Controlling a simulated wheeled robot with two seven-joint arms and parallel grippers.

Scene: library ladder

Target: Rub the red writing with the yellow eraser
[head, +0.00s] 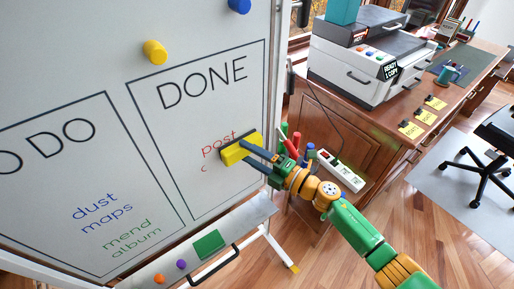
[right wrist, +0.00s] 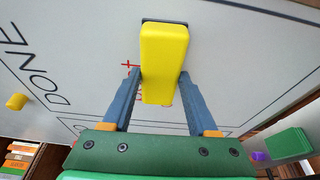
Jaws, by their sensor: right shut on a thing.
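The whiteboard (head: 180,90) stands at the left with a "TO DO" column and a "DONE" column. My right gripper (head: 246,150) is shut on the yellow eraser (head: 240,149), which is at the board over the red writing. In the right wrist view the yellow eraser (right wrist: 164,60) sits between the two fingers, its dark pad side towards the board. A bit of red writing (right wrist: 128,65) shows beside it. My left gripper is not in view.
Blue writing (head: 103,213) and green writing (head: 132,239) are in the "TO DO" column. A green block (head: 208,243) and small round magnets are on the tray below. Markers (head: 296,142) stand right of the board. A wooden cabinet with a printer (head: 365,62) is at the right.

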